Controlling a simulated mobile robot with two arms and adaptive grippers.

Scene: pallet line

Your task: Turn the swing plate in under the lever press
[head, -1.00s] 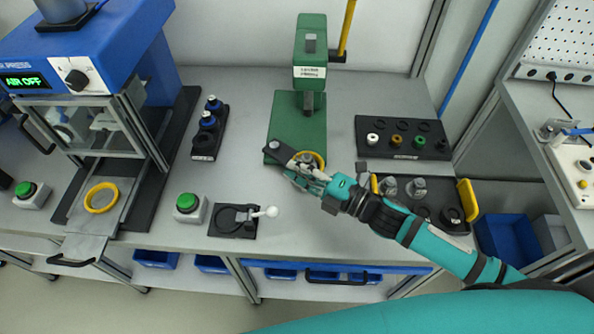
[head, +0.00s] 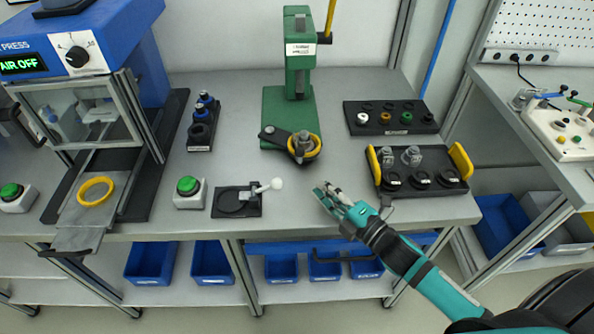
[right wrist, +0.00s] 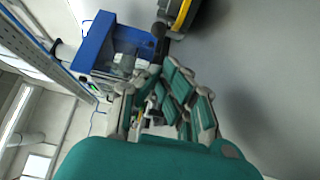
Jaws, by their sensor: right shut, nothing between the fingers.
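The green lever press (head: 299,70) stands at the back middle of the bench on a green base (head: 285,105). The black swing plate (head: 279,138) is pivoted at the base's front left corner. Its free end, with a yellow ring (head: 316,151) and a grey metal part (head: 302,141), points right and forward, clear of the ram. My right gripper (head: 326,194) is shut and empty over the bench front, apart from the swing plate and to its lower right. Its fingers (right wrist: 172,100) also show in the right wrist view. My left gripper is not in view.
A black toggle fixture with a white knob (head: 276,184) lies left of my right gripper. A black tray with yellow handles (head: 462,160) holds metal parts to the right. The blue air press (head: 147,40) stands at left. Bare bench lies between plate and gripper.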

